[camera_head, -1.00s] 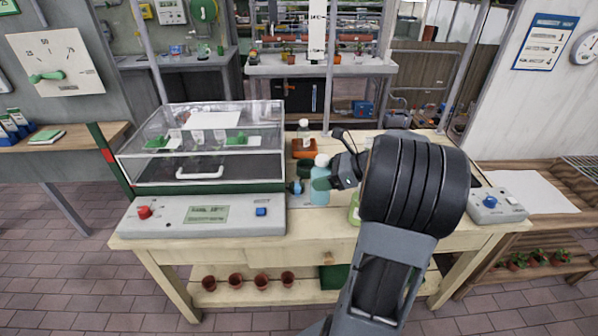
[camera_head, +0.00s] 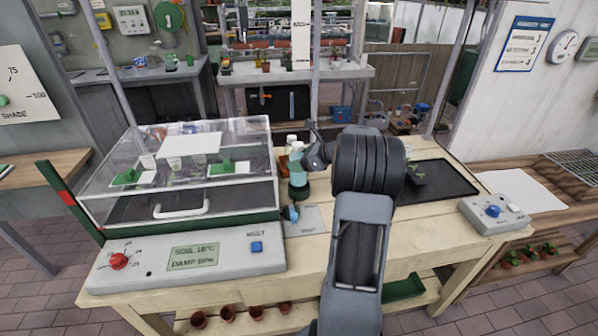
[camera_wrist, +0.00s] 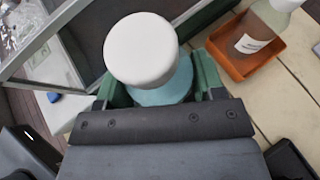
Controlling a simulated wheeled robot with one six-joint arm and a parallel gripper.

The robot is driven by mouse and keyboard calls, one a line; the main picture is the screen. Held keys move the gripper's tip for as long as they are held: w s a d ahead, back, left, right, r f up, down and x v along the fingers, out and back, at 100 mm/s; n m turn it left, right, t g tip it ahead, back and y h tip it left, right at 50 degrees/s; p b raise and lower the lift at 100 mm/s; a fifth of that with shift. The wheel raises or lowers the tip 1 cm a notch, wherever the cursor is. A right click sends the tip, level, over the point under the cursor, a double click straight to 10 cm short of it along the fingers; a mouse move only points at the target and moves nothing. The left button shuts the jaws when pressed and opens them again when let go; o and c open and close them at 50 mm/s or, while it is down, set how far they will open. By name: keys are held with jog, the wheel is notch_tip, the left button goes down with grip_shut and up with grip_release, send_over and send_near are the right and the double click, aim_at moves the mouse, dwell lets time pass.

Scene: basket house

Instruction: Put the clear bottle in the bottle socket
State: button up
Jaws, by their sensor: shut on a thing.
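My gripper (camera_head: 303,161) is shut on a light-blue bottle (camera_head: 298,177) with a white cap. In the wrist view the blue bottle (camera_wrist: 165,88) stands between my green fingers (camera_wrist: 207,75), its cap (camera_wrist: 141,50) towards the camera. In the head view its lower end is at a dark green round socket (camera_head: 299,194); I cannot tell whether it is seated in it or just above. The clear bottle (camera_wrist: 262,28), with a white label, stands apart in an orange tray (camera_wrist: 240,68). In the head view it is mostly hidden behind the blue bottle.
A clear-lidded propagator box (camera_head: 180,170) with a grey control panel (camera_head: 190,262) stands close on the left. A small blue-knobbed item on a grey plate (camera_head: 308,222) lies in front of the socket. A black tray (camera_head: 440,183) and a grey control box (camera_head: 494,213) are on the right.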

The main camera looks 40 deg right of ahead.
jog(key=shift+w+d+f, duration=0.3)
jog(key=shift+w+f, duration=0.1)
jog(key=shift+f, duration=0.2)
jog(key=shift+w+d+f, duration=0.25)
jog(key=shift+w+f, duration=0.2)
jog(key=shift+f, duration=0.1)
jog(key=shift+w+d+f, duration=0.3)
jog(key=shift+w+f, duration=0.1)
jog(key=shift+f, duration=1.8)
jog(key=o, duration=1.1)
jog(key=shift+f, duration=0.1)
jog(key=shift+s+d+r, duration=0.1)
jog(key=shift+d+r, duration=0.05)
jog(key=shift+r, duration=0.05)
jog(key=v, duration=1.1)
jog(key=shift+s+d+r, duration=0.1)
jog(key=shift+s+r, duration=0.05)
jog(key=shift+s, duration=0.15)
